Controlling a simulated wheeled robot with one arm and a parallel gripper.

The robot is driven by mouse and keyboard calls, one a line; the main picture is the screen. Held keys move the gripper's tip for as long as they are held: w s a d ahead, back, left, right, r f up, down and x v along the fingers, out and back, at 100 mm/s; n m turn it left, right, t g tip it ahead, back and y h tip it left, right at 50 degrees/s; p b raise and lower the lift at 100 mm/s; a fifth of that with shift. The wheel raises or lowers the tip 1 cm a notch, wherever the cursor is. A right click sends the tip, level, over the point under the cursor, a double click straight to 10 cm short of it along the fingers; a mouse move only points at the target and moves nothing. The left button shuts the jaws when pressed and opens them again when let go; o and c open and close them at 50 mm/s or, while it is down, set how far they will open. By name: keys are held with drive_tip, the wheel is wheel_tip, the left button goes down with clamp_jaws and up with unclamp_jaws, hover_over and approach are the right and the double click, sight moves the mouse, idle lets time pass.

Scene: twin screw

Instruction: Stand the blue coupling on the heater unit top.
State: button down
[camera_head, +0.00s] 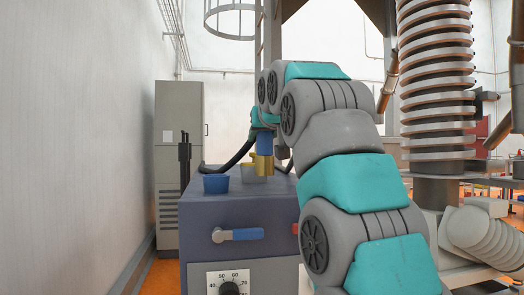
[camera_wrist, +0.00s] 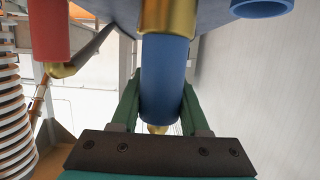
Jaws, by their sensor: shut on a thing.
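My gripper (camera_head: 264,126) is shut on the blue coupling (camera_head: 264,145), which has a blue upper part and a gold lower end. The coupling looks upright above the heater unit top (camera_head: 270,186). I cannot tell whether its gold end touches the top. In the wrist view the green fingers (camera_wrist: 160,100) lie on both sides of the coupling's blue body (camera_wrist: 165,75), and its gold end points to the top of the picture. The heater unit (camera_head: 200,222) is a dark blue-grey box; my arm hides its right part.
A blue open cup or ring (camera_head: 216,184) stands on the unit's left part; it also shows in the wrist view (camera_wrist: 262,8). A red cylinder (camera_wrist: 48,32) is at upper left in the wrist view. A grey cabinet (camera_head: 180,130) stands behind.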

sight(271, 138)
drive_tip(key=shift+w+a+f, duration=0.1)
drive_tip(key=shift+w+f, duration=0.6)
drive_tip(key=shift+w, duration=0.4)
drive_tip(key=shift+w+a+f, duration=0.1)
drive_tip(key=shift+w+f, duration=0.55)
drive_tip(key=shift+w, duration=0.45)
drive_tip(key=shift+w+a+f, duration=0.1)
drive_tip(key=shift+w+f, duration=0.6)
drive_tip(key=shift+w, duration=0.4)
drive_tip(key=shift+f, duration=0.1)
drive_tip(key=shift+c, duration=2)
unclamp_jaws()
drive_tip(key=shift+r+p, duration=0.2)
drive_tip(key=shift+p, duration=0.15)
drive_tip(key=b+v, duration=0.1)
drive_tip(key=v, duration=1)
drive_tip(key=shift+s+d, duration=0.1)
drive_tip(key=shift+s, duration=0.3)
drive_tip(key=shift+s, duration=0.1)
